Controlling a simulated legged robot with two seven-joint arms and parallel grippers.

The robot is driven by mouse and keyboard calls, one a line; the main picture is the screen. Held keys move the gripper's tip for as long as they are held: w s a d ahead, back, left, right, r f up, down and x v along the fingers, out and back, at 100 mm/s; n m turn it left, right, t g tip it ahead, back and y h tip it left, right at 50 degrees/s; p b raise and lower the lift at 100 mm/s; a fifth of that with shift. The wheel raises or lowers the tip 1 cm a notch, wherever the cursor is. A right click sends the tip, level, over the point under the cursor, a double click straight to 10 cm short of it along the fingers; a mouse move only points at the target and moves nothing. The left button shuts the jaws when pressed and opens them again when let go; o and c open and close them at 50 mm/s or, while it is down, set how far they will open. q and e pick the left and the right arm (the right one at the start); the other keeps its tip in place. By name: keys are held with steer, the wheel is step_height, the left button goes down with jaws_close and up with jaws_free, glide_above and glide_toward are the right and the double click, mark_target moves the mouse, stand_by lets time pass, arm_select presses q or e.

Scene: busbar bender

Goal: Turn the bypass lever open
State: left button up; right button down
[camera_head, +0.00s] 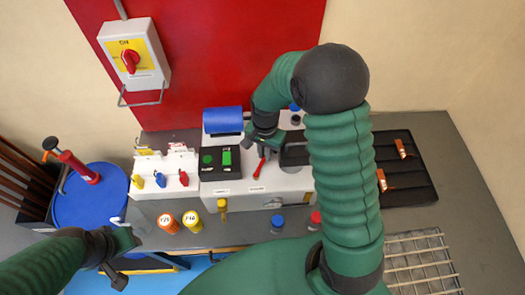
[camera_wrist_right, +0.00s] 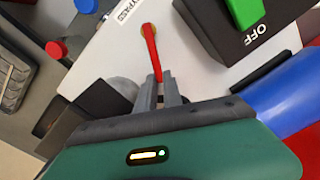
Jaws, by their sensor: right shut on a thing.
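The bypass lever is a slim red handle (camera_wrist_right: 153,52) on a light grey panel, beside a label that reads BYPASS. It also shows in the head view as a red lever (camera_head: 259,169) on the machine's top. My right gripper (camera_wrist_right: 160,82) is shut on the lever's free end, with its two grey fingers close together around the tip. In the head view my right gripper (camera_head: 264,147) reaches down over the machine, partly hidden by its own wrist. My left gripper (camera_head: 117,258) is at the lower left, away from the lever; its jaw gap is unclear.
A black box with a green switch (camera_head: 226,158) stands left of the lever, and a blue roll (camera_head: 222,120) behind it. Orange (camera_head: 168,222) and yellow (camera_head: 191,221) containers stand in front. A black tray (camera_head: 410,175) lies right. A red-handled switch box (camera_head: 134,56) hangs above.

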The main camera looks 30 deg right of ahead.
steer(key=shift+w+r, duration=0.1)
stand_by(0.3)
steer(key=c, duration=1.5)
jaws_free()
step_height(320, 180, up, 17)
steer(key=shift+f+b, duration=0.15)
steer(key=shift+b, duration=0.5)
steer(key=shift+c, duration=0.3)
